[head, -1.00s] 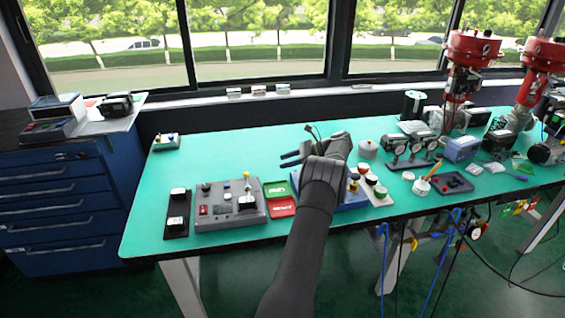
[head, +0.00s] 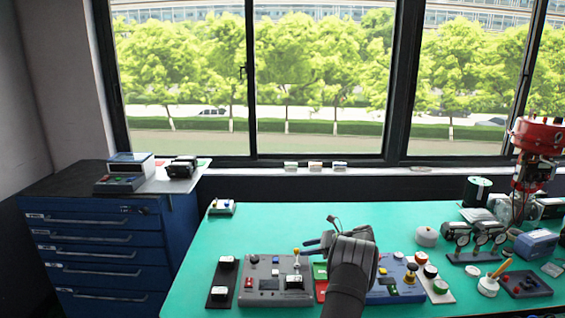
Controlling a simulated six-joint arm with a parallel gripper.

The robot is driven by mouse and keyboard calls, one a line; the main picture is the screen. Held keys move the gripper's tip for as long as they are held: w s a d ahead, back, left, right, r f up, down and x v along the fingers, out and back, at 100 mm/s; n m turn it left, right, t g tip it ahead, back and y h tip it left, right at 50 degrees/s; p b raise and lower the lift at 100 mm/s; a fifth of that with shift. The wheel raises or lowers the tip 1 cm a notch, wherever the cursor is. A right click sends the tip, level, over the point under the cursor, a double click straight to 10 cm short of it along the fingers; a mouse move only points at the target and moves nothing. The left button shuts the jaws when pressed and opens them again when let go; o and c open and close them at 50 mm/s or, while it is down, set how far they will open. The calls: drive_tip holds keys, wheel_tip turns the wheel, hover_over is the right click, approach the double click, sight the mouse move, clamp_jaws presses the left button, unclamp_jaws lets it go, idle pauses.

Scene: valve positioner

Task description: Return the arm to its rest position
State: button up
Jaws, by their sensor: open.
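My gripper (head: 316,244) shows in the head view above the teal table (head: 245,225), with two dark fingers pointing left. It is open, and I see nothing held between the fingers. My dark arm (head: 350,280) rises from the bottom edge up to it. Below and left of the gripper is a grey control box (head: 268,283) with a yellow-topped lever. A green and red tray (head: 320,271) lies just under the gripper, partly hidden by my arm. A blue box (head: 385,292) with knobs stands to the right, also partly covered.
A white-based panel with coloured buttons (head: 434,284) and a group of gauges (head: 473,240) stand to the right. A red-topped valve actuator (head: 537,138) rises at the far right. A blue drawer cabinet (head: 105,245) stands left. The table's back middle is fairly clear.

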sight(298, 249)
drive_tip(key=x, duration=0.5)
idle(0.3)
